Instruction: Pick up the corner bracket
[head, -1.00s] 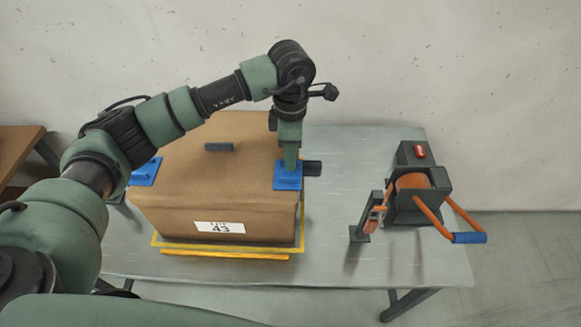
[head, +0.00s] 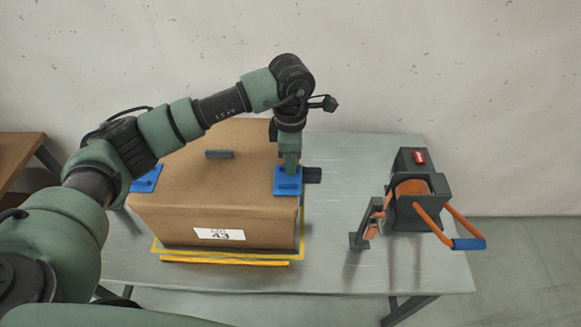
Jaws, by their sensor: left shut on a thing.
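A blue corner bracket (head: 288,189) sits on the right top edge of a brown cardboard box (head: 185,205). My left gripper (head: 290,172) reaches down from above and is shut on this bracket. The arm covers part of the bracket's upper side. A second blue bracket (head: 147,179) sits at the box's left edge, partly hidden behind my arm. My right gripper is not in view.
The box stands inside a yellow outline on a grey table (head: 345,165), with a yellow strip (head: 225,262) in front. A small dark block (head: 219,154) lies on the box top. A strap dispenser (head: 412,200) with orange arms and a blue handle stands at right.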

